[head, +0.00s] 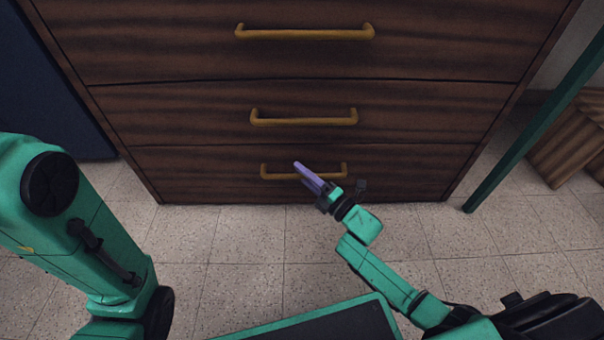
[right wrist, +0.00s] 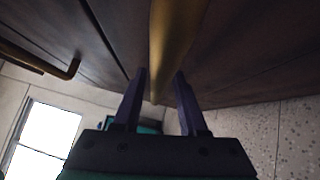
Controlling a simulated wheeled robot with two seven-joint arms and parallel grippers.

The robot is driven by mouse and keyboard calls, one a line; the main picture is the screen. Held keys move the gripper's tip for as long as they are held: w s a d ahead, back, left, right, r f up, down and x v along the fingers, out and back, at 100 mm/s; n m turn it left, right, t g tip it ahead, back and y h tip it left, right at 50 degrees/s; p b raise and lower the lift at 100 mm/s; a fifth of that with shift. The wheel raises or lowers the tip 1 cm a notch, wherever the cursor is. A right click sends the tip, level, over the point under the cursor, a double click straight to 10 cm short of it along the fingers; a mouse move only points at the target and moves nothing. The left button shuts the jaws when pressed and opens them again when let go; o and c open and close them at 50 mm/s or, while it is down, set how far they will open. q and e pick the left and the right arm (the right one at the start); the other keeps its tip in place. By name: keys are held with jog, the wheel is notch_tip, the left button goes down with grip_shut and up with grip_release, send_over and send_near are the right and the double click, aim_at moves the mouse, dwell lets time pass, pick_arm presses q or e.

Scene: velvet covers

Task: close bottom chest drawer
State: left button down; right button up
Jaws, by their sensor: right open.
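The dark wooden chest has a bottom drawer (head: 210,172) with a gold bar handle (head: 272,172). This drawer's front looks level with the drawers above, with no clear gap showing. My right gripper (head: 301,168) is at the middle of the bottom handle, its purple fingers pointing at the drawer front. In the right wrist view its fingers (right wrist: 158,88) are apart, and a gold handle bar (right wrist: 176,40) runs ahead of and between them. I cannot tell whether they touch it. My left arm shows at the left, but its gripper is out of view.
The middle drawer (head: 190,115) and upper drawer (head: 180,45) look shut. A green post (head: 535,125) and wooden furniture (head: 572,140) stand at the right. A dark blue panel (head: 45,90) stands at the left. The tiled floor (head: 240,250) before the chest is clear.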

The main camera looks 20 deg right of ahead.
jog(key=shift+s, duration=0.1)
jog(key=shift+s+d, duration=0.1)
jog(key=shift+s, duration=0.15)
jog(key=p+v, duration=0.5)
jog(key=v, duration=0.9)
jog(key=shift+p, duration=0.35)
jog(key=shift+w, duration=0.1)
